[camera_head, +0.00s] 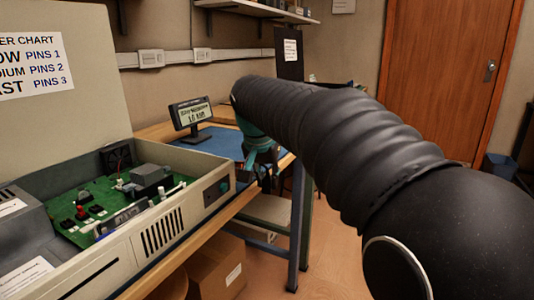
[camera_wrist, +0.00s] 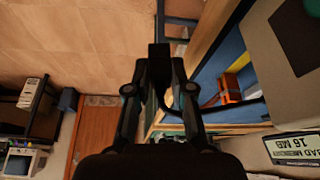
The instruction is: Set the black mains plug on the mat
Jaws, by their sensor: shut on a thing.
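My gripper (camera_wrist: 160,80) is shut on the black mains plug (camera_wrist: 159,54), which shows between and beyond the fingertips in the wrist view. A dark cable curves back from the plug between the fingers. In the head view my gripper (camera_head: 262,165) is small and partly hidden behind my black arm, and I cannot make out the plug there. The blue mat (camera_head: 222,146) lies on the wooden bench, beside my gripper and partly hidden by the arm. The mat (camera_wrist: 236,62) also shows at the right of the wrist view. The plug appears apart from it, over the bench's edge or floor.
An open computer case (camera_head: 160,235) with a green board stands on the near bench. A small display (camera_head: 191,118) stands by the mat. An orange object (camera_wrist: 230,88) rests on the blue area. A cardboard box (camera_head: 217,268) is below. Floor is open toward the door (camera_head: 445,70).

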